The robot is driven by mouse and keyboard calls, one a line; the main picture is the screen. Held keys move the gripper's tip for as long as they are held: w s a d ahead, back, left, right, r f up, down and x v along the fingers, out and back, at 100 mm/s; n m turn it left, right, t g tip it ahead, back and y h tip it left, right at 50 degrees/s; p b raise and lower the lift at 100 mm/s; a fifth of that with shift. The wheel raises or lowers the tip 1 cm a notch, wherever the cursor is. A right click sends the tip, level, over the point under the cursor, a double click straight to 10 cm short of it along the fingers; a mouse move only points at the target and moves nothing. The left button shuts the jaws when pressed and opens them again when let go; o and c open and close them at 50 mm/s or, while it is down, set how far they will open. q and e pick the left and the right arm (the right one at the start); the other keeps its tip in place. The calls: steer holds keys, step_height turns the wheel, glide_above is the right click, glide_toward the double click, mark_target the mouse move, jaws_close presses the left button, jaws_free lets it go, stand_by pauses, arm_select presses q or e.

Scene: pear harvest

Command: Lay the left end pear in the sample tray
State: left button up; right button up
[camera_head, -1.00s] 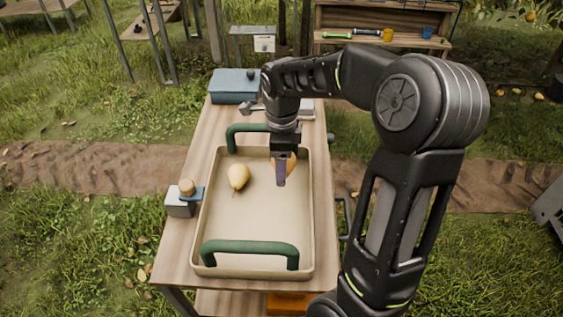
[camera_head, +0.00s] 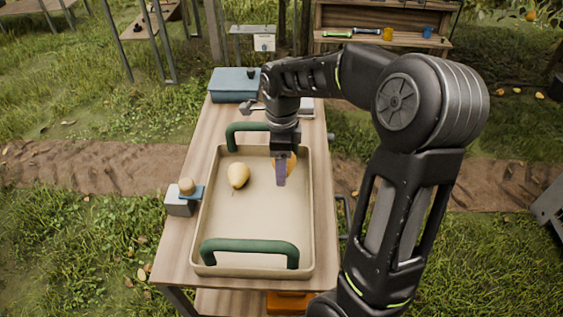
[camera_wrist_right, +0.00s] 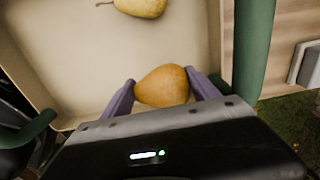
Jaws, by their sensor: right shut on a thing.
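The sample tray (camera_head: 252,222) is a shallow beige tray with green handles on the wooden table. A yellow pear (camera_head: 239,176) lies in its far left part; it also shows at the top of the right wrist view (camera_wrist_right: 140,7). My right gripper (camera_head: 282,178) is over the far right part of the tray. In the right wrist view its purple fingers (camera_wrist_right: 163,88) are shut on a second, more orange pear (camera_wrist_right: 162,86). In the head view this pear (camera_head: 291,163) is partly hidden behind the fingers. I cannot tell whether it touches the tray floor. My left gripper is out of view.
A blue box (camera_head: 233,85) stands at the table's far end. A small grey block with a round tan top (camera_head: 181,198) stands left of the tray. The near half of the tray is empty between the raised green handles (camera_head: 250,247).

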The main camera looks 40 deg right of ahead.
steer(key=shift+f+b, duration=1.65)
steer(key=shift+f, duration=0.65)
stand_by(0.8)
steer(key=o, duration=1.6)
steer(key=shift+r, duration=3.9)
